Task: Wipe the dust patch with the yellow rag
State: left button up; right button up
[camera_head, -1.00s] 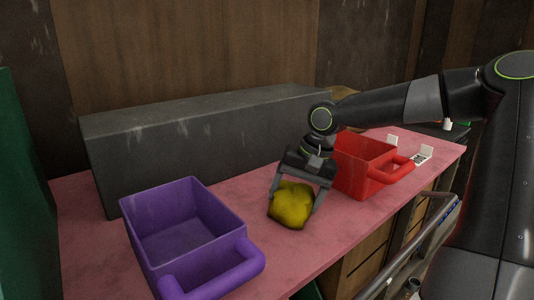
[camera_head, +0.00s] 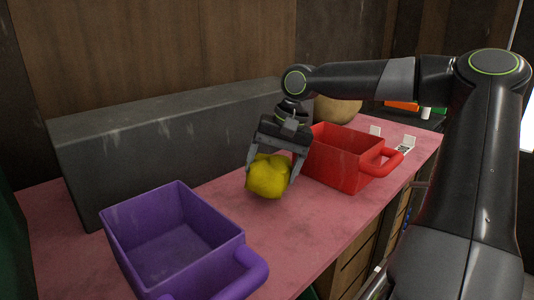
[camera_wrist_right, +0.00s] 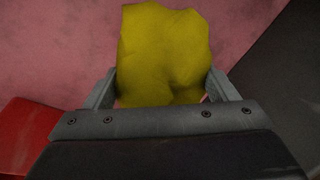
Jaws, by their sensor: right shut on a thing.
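The yellow rag (camera_head: 268,176) is a bunched lump held between the fingers of my right gripper (camera_head: 274,172), between the purple bin and the red bin. In the right wrist view the rag (camera_wrist_right: 164,55) fills the space between the gripper's two grey fingers (camera_wrist_right: 160,92). The pink tabletop (camera_head: 300,222) shows below and around it; I cannot tell whether the rag touches it. I cannot clearly make out a dust patch on the pink surface. My left gripper is not in view.
A purple bin (camera_head: 228,222) stands at the front left and a red bin (camera_head: 335,172) just right of the gripper. A long dark grey block (camera_head: 150,145) lines the back. A round tan object (camera_head: 338,110) and small white cards (camera_head: 405,146) are farther right. Bare pink surface lies in front.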

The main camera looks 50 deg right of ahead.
jog(key=shift+r, duration=0.5)
jog(key=shift+w+r, duration=0.2)
jog(key=shift+r, duration=0.3)
jog(key=shift+w+r, duration=0.15)
jog(key=shift+r, duration=0.45)
jog(key=shift+s+r, duration=0.1)
jog(key=shift+s, duration=0.1)
